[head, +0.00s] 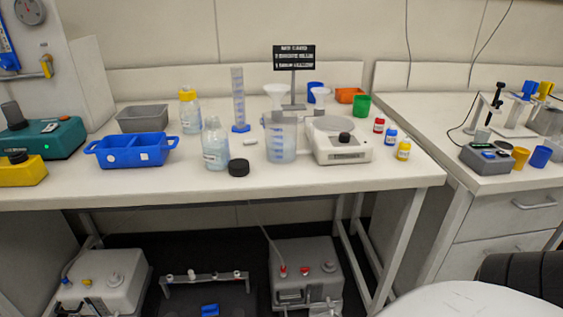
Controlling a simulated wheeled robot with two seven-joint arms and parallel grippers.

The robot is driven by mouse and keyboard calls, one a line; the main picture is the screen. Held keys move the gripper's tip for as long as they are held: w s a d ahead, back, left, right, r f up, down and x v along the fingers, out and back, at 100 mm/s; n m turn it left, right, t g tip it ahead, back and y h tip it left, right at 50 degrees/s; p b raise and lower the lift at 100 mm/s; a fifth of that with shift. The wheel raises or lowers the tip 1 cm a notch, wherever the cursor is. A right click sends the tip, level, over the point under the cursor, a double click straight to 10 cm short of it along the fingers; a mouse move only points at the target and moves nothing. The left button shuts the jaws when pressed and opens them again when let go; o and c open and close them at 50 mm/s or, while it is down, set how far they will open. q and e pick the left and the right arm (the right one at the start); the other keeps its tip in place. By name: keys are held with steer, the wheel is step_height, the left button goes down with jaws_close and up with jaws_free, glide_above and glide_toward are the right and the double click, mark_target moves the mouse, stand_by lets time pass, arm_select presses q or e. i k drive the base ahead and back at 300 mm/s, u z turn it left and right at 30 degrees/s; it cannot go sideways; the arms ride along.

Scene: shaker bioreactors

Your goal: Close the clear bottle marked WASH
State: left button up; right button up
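A clear bottle (216,147) with a pale label stands upright and uncapped near the middle of the bench. The label is too small to read, so I cannot confirm that it says WASH. A black screw cap (238,169) lies on the bench top just right of the bottle's base, apart from it. A second clear bottle (190,113) stands behind to the left with a yellow cap on it. Neither of my grippers is in view.
A blue two-part tray (132,150) sits left of the open bottle. A large beaker (281,140) and a white balance or stirrer (340,146) stand to its right, with a white stir-bar-like piece (250,142) between. The bench (300,180) is clear along its front edge.

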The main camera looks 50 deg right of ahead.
mark_target(213, 139)
steer(key=z, duration=0.85)
